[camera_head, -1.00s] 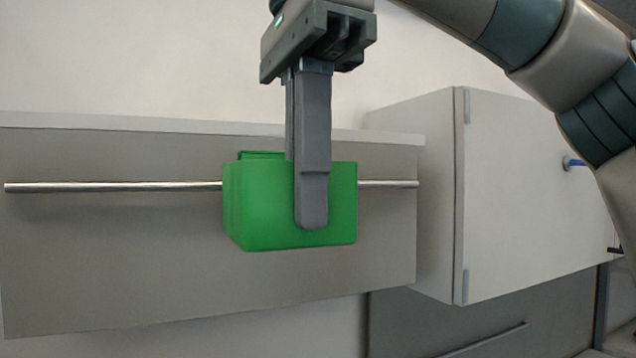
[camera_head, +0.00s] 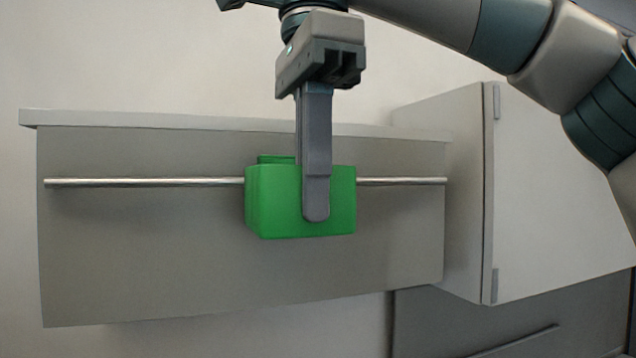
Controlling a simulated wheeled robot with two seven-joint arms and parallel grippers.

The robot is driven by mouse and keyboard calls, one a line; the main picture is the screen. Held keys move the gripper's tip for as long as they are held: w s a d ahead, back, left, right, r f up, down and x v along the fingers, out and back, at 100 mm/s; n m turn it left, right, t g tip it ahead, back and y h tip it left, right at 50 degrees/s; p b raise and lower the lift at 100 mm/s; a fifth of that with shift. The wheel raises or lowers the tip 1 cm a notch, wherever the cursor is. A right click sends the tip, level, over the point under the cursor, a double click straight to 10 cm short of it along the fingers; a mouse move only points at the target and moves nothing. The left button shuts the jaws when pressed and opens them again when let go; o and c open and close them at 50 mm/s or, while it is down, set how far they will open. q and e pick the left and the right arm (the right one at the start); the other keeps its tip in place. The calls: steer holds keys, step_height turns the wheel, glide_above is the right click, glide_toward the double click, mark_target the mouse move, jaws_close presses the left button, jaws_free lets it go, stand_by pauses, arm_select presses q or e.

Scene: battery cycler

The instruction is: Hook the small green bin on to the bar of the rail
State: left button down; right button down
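The small green bin (camera_head: 280,210) is upright in front of the rail's metal bar (camera_head: 140,182) and covers the middle of it. My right gripper (camera_head: 316,200) points down over the bin from above. One finger lies against the bin's front face; the other finger is mostly hidden behind it and the bin wall. The gripper appears shut on the bin's front wall. A raised tab shows at the bin's back top edge, near the bar. Whether the tab is hooked over the bar is hidden. My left gripper is not in view.
The bar runs along a grey panel (camera_head: 130,260) with a pale top ledge (camera_head: 120,120). A white cabinet (camera_head: 560,210) with hinges stands to the right, close to the bar's right end. The bar is free on both sides of the bin.

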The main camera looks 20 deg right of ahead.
steer(key=shift+f+b, duration=0.4)
steer(key=shift+f, duration=0.5)
steer(key=c, duration=1.9)
jaws_free()
